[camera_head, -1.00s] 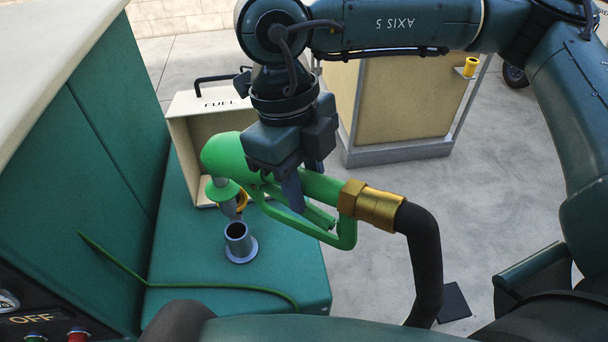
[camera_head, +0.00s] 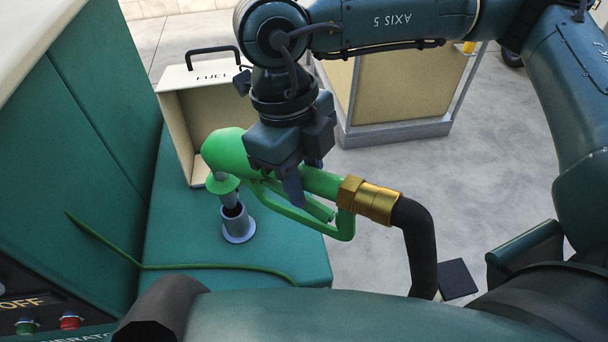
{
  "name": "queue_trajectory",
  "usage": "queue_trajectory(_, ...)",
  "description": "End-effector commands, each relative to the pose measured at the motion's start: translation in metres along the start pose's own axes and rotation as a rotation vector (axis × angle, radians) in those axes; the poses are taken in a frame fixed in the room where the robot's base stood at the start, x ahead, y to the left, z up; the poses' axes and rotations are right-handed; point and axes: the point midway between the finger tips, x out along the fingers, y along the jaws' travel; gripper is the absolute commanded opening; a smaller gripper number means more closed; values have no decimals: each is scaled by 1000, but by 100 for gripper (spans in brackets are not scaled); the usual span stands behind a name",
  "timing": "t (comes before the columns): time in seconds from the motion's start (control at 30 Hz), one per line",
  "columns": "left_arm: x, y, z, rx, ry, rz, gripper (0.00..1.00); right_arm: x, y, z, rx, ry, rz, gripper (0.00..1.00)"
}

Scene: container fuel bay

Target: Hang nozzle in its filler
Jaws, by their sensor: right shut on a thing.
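My right gripper (camera_head: 290,182) is shut on the green fuel nozzle (camera_head: 228,152), around its body near the handle. The nozzle has a green collar, a short grey spout (camera_head: 229,197) pointing down, and a trigger guard below the grip. A brass fitting (camera_head: 368,201) joins it to a black hose (camera_head: 415,245). The filler (camera_head: 238,226) is a short grey upright tube with a round flange on the teal ledge. The spout's lower end overlaps the filler's mouth in the picture; I cannot tell how far it is inside. My left gripper is not in view.
An open-fronted beige box marked FUEL (camera_head: 178,132) stands on the ledge (camera_head: 185,240) behind the nozzle. A thin green cable (camera_head: 190,266) crosses the ledge in front. The teal cabinet wall (camera_head: 85,160) closes the left side. A beige cabinet (camera_head: 400,95) stands on the floor behind.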

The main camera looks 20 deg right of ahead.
Motion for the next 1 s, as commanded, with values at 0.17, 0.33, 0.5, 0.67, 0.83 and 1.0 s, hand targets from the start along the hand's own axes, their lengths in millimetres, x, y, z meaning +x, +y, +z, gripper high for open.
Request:
queue_trajectory(0.17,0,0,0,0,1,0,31,-1,0,0,1,-3,1,0)
queue_trajectory(0.33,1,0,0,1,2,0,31,0,0,0,1,-3,1,0)
queue_trajectory(0.5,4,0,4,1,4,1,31,4,0,1,0,-3,1,0)
queue_trajectory(0.67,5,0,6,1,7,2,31,6,0,2,0,-3,1,0)
queue_trajectory(0.83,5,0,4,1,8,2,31,4,0,1,0,-2,0,0)
queue_trajectory(1.0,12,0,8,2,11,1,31,6,0,2,0,-2,0,0)
